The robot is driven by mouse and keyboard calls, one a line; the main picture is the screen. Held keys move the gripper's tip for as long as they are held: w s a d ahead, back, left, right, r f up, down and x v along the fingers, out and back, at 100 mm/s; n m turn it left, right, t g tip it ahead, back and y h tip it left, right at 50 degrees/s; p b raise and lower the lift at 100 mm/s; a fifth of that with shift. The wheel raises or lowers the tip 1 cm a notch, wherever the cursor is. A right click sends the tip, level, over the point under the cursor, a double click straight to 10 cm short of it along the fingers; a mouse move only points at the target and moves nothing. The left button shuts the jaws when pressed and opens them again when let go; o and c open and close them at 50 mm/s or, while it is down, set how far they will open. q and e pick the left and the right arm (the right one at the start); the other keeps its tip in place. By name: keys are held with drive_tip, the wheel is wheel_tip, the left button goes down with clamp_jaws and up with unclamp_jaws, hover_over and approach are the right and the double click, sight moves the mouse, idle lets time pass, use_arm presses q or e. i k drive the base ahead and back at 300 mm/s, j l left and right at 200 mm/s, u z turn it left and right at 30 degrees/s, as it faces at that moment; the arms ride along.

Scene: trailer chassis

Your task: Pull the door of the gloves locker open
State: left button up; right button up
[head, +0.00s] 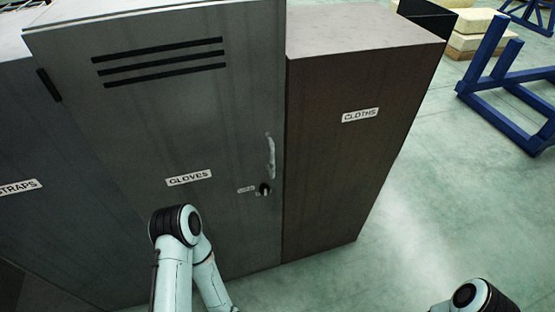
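The gloves locker (130,130) is a dark grey cabinet with a white GLOVES label (189,178) and three black vent slots near its top. Its door looks shut. A pale upright handle (270,155) sits near the door's right edge.
A brown-grey CLOTHS locker (350,140) stands directly right of the gloves locker. A STRAPS locker (25,150) stands on the left. Blue metal stands (505,95) and pale stacked blocks (474,35) are at the upper right. The green-grey floor (420,215) is clear at the right.

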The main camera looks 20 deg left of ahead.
sight(179, 105)
drive_tip(key=u, duration=0.4)
drive_tip(key=k+j+u, duration=0.1)
drive_tip(key=u, duration=0.25)
drive_tip(key=k+u, duration=0.1)
drive_tip(key=u, duration=0.3)
drive_tip(key=i+z, duration=0.1)
drive_tip(key=i, duration=0.3)
